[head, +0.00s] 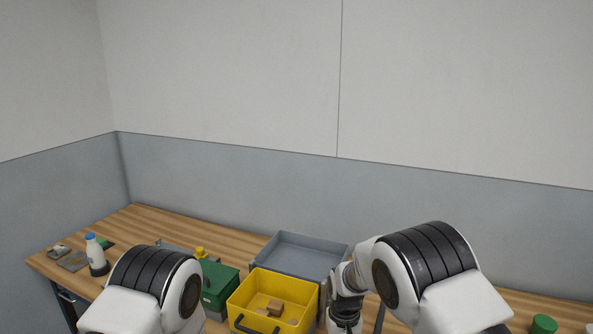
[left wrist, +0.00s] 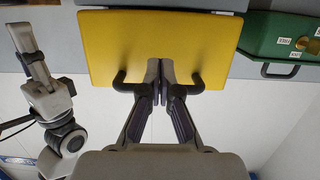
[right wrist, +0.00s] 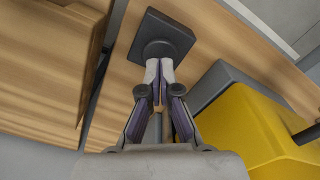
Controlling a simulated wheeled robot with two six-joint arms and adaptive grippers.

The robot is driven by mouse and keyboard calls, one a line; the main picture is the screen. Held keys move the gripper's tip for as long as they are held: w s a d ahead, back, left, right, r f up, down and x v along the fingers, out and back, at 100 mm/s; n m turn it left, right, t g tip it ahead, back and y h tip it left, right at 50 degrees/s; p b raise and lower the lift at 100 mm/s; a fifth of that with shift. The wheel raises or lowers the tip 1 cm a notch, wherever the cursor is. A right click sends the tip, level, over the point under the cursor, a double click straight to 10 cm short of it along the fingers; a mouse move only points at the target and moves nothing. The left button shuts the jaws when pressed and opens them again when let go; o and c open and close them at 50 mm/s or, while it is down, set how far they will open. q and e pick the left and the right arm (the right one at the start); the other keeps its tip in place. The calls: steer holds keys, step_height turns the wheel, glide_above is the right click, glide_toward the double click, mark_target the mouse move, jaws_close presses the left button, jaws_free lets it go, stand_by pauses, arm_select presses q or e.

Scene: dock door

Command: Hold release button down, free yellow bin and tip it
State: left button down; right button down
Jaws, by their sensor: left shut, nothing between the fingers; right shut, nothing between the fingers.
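The yellow bin (head: 236,303) stands on the bench with small brown blocks (head: 273,306) inside and a dark handle on its front. In the left wrist view the bin (left wrist: 110,45) looks upright against its surroundings, with the handle (left wrist: 125,83) on its face. My left gripper (left wrist: 165,68) is shut and empty at the middle of the handle, which it partly hides; contact is unclear. My right gripper (right wrist: 160,66) is shut and empty, its tips at a dark square block (right wrist: 165,28), perhaps the release button. Whether it is pressed cannot be told. The bin (right wrist: 250,125) is beside it.
A grey tray (head: 262,258) lies behind the bin. A green box (head: 222,291) is left of it, also in the left wrist view (left wrist: 275,35). A bottle (head: 95,252) stands far left; a green can (head: 543,324) is at right. Walls close in the back and left.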

mark_target(260, 321)
steer(key=shift+f, duration=0.15)
steer(key=shift+f, duration=1.3)
arm_select(q)
steer(key=shift+r, duration=2.55)
arm_select(e)
steer(key=shift+s, duration=0.1)
arm_select(q)
steer(key=shift+f, duration=0.15)
steer(key=shift+s+f, duration=0.1)
steer(key=shift+f, duration=0.8)
steer(key=f+v, duration=0.1)
steer(key=v, duration=0.6)
steer(key=shift+s+a+f, duration=0.15)
steer(key=shift+s+a, duration=0.05)
steer(key=shift+s, duration=0.25)
